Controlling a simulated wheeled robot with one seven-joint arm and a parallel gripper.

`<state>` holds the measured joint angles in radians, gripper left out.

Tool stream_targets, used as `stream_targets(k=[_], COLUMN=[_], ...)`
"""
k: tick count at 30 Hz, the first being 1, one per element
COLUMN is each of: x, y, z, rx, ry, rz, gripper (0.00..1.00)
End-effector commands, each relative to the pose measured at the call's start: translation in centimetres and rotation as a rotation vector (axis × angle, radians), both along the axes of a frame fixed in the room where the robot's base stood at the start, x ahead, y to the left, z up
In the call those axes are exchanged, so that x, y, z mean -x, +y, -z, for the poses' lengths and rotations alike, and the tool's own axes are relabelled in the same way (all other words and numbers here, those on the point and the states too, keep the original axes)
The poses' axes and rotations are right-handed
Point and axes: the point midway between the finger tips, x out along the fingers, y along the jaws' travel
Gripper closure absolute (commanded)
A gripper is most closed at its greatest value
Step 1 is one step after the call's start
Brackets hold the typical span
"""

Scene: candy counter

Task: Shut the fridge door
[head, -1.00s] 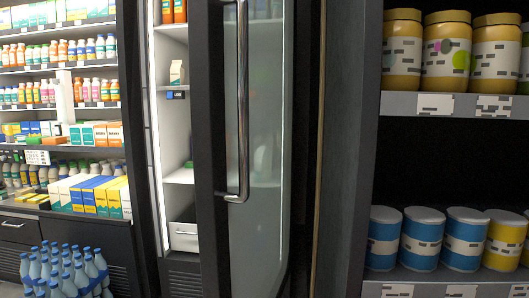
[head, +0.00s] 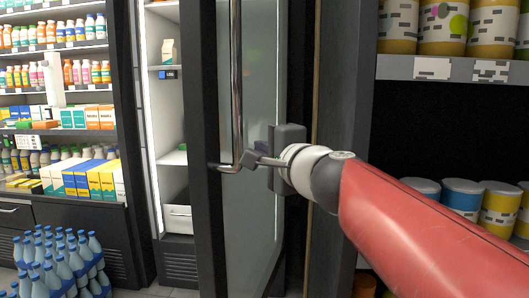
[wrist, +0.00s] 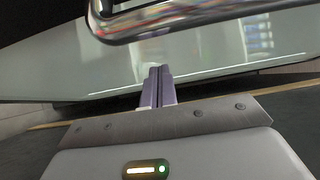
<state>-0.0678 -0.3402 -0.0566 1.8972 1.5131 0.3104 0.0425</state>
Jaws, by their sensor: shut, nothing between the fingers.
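The fridge door (head: 249,200) is a dark-framed glass door standing partly open, with the lit white fridge interior (head: 173,110) showing in the gap to its left. A long chrome handle (head: 236,90) runs down the door and bends in at its lower end. My gripper (head: 250,160) is shut and empty, beside the lower end of the handle in the head view. In the wrist view the closed fingers (wrist: 158,72) point at the glass, with the handle (wrist: 190,18) crossing above the tips. I cannot tell whether the fingers touch the door or handle.
Open shelves of bottles and cartons (head: 62,110) stand at the left. Blue bottles (head: 60,262) stand in a group on the floor at the lower left. A dark shelf with jars (head: 492,27) and tins (head: 461,197) is at the right, behind my arm.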

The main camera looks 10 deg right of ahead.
Motion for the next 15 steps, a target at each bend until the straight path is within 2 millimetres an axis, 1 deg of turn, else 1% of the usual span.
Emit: stream_targets(k=[1, 6, 10, 15], x=[-1.1, -3.8, -5.2, -6.0], y=[0.4, 1.4, 1.8, 2.1], z=[0.1, 0.1, 0.0, 0.0], rx=[-0.001, 0.001, 0.001, 0.001], ry=[0.003, 0.003, 0.001, 0.001], rz=[-0.002, -0.002, -0.002, -0.002], gripper=[1.00, 1.00, 1.00, 1.00])
